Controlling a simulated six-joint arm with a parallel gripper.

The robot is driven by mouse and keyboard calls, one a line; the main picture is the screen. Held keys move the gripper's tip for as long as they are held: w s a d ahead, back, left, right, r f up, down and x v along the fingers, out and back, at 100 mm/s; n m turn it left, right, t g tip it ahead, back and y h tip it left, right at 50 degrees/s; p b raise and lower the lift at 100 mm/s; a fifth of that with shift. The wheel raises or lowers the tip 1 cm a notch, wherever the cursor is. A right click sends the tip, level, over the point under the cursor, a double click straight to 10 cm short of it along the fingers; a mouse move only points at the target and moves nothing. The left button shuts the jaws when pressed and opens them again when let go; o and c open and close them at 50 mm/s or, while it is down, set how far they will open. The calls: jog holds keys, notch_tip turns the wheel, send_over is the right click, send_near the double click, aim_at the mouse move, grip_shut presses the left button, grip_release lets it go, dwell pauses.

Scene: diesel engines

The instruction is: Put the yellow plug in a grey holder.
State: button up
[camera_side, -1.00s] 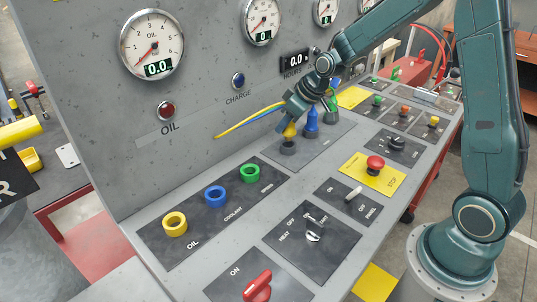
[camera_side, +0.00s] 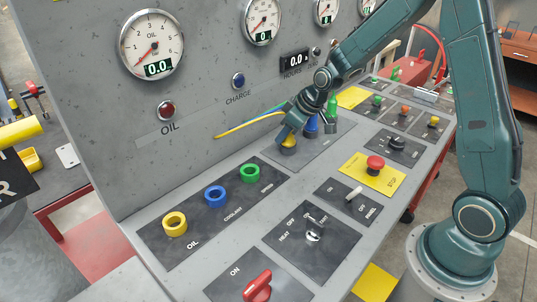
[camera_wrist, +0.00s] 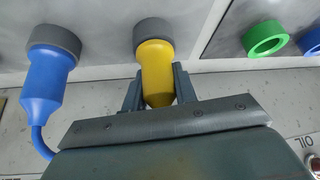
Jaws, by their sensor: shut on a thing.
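The yellow plug (camera_side: 289,141) stands with its lower end at a round grey holder (camera_side: 287,150) on the panel. In the wrist view the yellow plug (camera_wrist: 155,65) points into the grey holder (camera_wrist: 153,31), in line with it. My gripper (camera_side: 291,134) is low over the plug. In the wrist view my gripper (camera_wrist: 156,86) has one finger on each side of the plug's body, shut on it. How deep the plug sits in the holder is hidden. A yellow cable (camera_side: 245,124) runs left from the plug to the upright panel.
A blue plug (camera_side: 312,124) and a green plug (camera_side: 332,104) stand close behind, the blue one in its own grey holder (camera_wrist: 55,39). Empty yellow (camera_side: 174,224), blue (camera_side: 215,196) and green (camera_side: 249,173) rings lie in front left. A red stop button (camera_side: 375,163) is at right.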

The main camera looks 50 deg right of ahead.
jog(key=o, duration=1.1)
jog(key=shift+v, duration=6.95)
